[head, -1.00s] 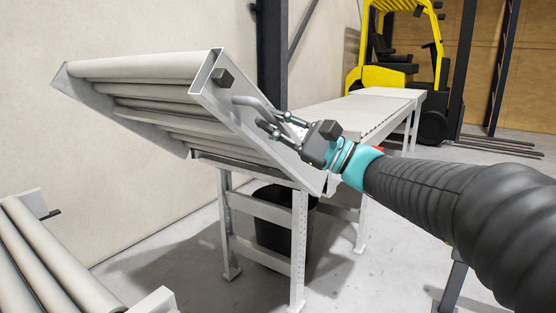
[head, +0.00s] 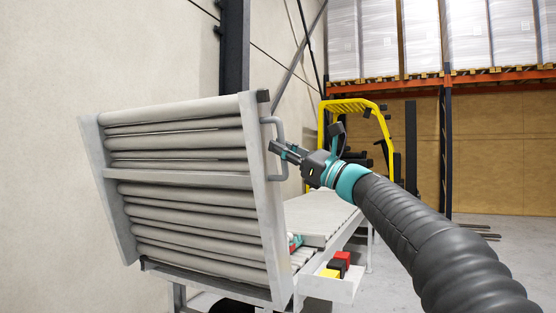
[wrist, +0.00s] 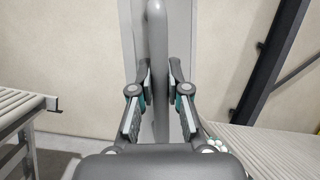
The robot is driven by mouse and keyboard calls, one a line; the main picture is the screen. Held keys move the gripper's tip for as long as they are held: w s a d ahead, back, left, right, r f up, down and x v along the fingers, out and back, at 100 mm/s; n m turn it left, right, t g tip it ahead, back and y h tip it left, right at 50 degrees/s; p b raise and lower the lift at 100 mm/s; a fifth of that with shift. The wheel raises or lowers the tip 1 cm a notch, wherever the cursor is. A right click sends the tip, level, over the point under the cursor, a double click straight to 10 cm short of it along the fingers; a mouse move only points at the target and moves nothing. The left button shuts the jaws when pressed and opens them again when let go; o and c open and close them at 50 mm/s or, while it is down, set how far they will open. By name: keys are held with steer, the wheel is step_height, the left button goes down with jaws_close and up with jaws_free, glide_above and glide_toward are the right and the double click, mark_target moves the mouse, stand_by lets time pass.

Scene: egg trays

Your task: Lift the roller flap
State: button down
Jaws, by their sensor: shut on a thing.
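The roller flap (head: 262,200) stands steeply raised, close to upright, with its grey rollers facing me in the head view. Its bent grey handle (head: 282,132) sits on the right side rail, near the top. My gripper (head: 276,148) reaches in from the right and is shut on this handle. In the wrist view the handle (wrist: 157,35) runs upright between the two fingers of my gripper (wrist: 160,78), with the flap's pale rail behind it. The flap's lower edge meets the frame at the conveyor, and the hinge itself is not clearly seen.
A conveyor (head: 312,216) runs back behind the flap. A side shelf (head: 335,286) below it holds small yellow, red and black items. A yellow forklift (head: 352,106) stands beyond. A roller conveyor (wrist: 22,103) shows at left in the wrist view. A wall is close on the left.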

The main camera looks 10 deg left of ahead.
steer(key=shift+m+t, duration=0.3)
steer(key=shift+m, duration=0.5)
steer(key=shift+w+d+r, duration=0.15)
steer(key=shift+w, duration=0.5)
steer(key=shift+w+d+r, duration=0.15)
steer(key=shift+w, duration=0.45)
steer(key=shift+w+d+r, duration=0.15)
steer(key=shift+w, duration=0.5)
steer(key=c, duration=1.1)
jaws_free()
steer(key=shift+c, duration=0.2)
steer(key=shift+r, duration=0.1)
steer(key=v, duration=1.2)
steer(key=shift+d, duration=0.15)
